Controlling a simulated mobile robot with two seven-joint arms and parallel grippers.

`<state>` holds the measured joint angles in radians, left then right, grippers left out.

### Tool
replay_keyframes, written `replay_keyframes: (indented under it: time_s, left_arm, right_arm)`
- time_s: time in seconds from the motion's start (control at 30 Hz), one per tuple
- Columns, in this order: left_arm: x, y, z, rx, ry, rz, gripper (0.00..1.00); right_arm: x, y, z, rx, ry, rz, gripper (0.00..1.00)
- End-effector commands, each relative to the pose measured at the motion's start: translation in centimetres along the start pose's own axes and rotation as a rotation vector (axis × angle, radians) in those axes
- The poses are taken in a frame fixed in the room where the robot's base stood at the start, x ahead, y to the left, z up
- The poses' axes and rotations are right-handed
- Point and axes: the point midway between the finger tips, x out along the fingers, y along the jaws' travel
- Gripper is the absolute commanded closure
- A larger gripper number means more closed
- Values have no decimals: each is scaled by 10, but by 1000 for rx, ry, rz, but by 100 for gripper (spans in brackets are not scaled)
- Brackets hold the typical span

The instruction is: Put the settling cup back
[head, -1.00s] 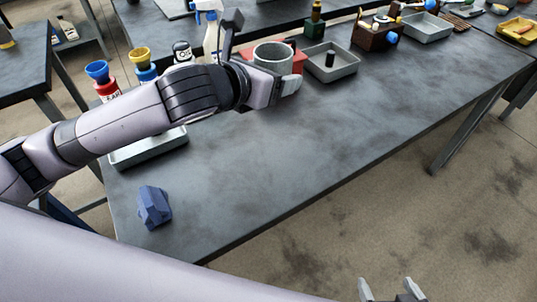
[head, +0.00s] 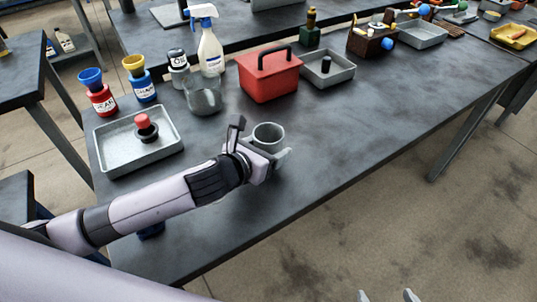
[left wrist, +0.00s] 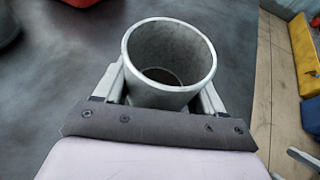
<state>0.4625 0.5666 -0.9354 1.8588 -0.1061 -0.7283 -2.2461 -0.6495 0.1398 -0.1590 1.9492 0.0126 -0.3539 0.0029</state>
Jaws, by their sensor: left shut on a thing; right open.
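A grey, open-topped cup (head: 268,131) is held upright by my left gripper (head: 272,158), near the front edge of the workbench. In the left wrist view the cup (left wrist: 170,60) sits between the two fingers, and something dark shows at its bottom. I cannot tell whether the cup touches the bench. Another grey, see-through vessel (head: 204,97) stands at the back, left of the red toolbox. My right gripper (head: 388,297) is at the bottom edge of the head view, open and empty, away from the bench.
A grey tray (head: 112,158) at the left holds a red-topped dark piece (head: 146,128). Funnel-topped bottles (head: 100,98), a spray bottle (head: 210,50), the red toolbox (head: 268,76) and another tray (head: 335,75) line the back. The bench right of the cup is clear.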

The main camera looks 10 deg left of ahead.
Motion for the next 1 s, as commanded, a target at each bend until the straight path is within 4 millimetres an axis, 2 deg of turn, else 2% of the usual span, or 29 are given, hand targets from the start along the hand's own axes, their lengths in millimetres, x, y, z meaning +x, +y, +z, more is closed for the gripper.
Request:
replay_keyframes:
  time_s: [0.03,0.1,0.47,0.5,0.57,0.6,1.0]
  left_arm:
    - [4,-1,-10,-2,2,0,73]
    - [7,-1,-17,-2,1,0,73]
    - [8,0,-20,1,-2,0,73]
    - [9,0,-21,2,0,0,27]
    - [8,0,-21,1,0,0,8]
    - [8,0,-21,1,0,0,5]
    - [3,0,-18,0,2,1,5]
  right_arm:
    - [2,0,3,0,0,0,0]
    - [3,0,4,0,0,0,0]
    - [3,0,4,0,0,0,0]
    - [3,0,4,0,0,0,0]
    - [3,0,4,0,0,0,0]
    - [3,0,3,0,0,0,0]
    - [2,0,2,0,0,0,0]
